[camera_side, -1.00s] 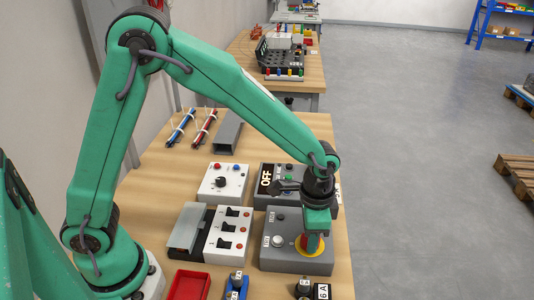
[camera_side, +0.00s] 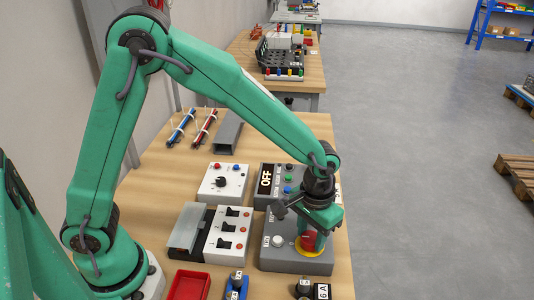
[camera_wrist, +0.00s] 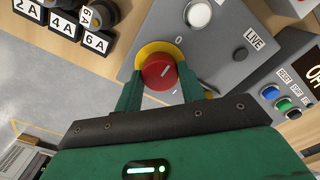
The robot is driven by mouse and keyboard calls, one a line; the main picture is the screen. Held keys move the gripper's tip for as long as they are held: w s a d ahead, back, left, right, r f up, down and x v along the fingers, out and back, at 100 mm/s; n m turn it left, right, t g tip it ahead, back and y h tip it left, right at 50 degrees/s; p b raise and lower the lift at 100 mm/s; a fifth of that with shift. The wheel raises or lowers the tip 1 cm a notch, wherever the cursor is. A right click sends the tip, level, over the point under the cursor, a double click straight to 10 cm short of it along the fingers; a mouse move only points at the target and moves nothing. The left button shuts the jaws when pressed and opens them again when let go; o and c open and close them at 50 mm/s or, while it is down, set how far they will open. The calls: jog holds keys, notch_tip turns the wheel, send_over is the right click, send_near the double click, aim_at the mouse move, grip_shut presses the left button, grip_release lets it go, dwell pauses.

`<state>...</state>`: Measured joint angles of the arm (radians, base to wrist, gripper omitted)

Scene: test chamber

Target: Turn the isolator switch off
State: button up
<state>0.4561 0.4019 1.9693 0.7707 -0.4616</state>
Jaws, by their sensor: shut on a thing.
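The isolator switch is a red round knob (camera_wrist: 157,72) on a yellow ring (camera_wrist: 145,49), set in a grey box (camera_wrist: 228,62). In the side view the red knob (camera_side: 309,241) is at the right end of the grey box (camera_side: 282,262), partly hidden by my gripper (camera_side: 312,236). My gripper (camera_wrist: 158,84) is shut on the knob, one green finger on each side. The knob's white line points between the 0 mark and the I mark in the wrist view.
A box with an OFF display (camera_side: 266,179) and coloured buttons stands behind. A white box with several black switches (camera_side: 229,233) is to the left. A red tray (camera_side: 188,285) lies in front.

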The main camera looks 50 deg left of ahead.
aim_at(311, 237)
dwell(0.4)
jog(key=o, duration=1)
jog(key=shift+r, duration=0.15)
notch_tip(311, 237, up, 7)
jog(key=shift+r, duration=0.3)
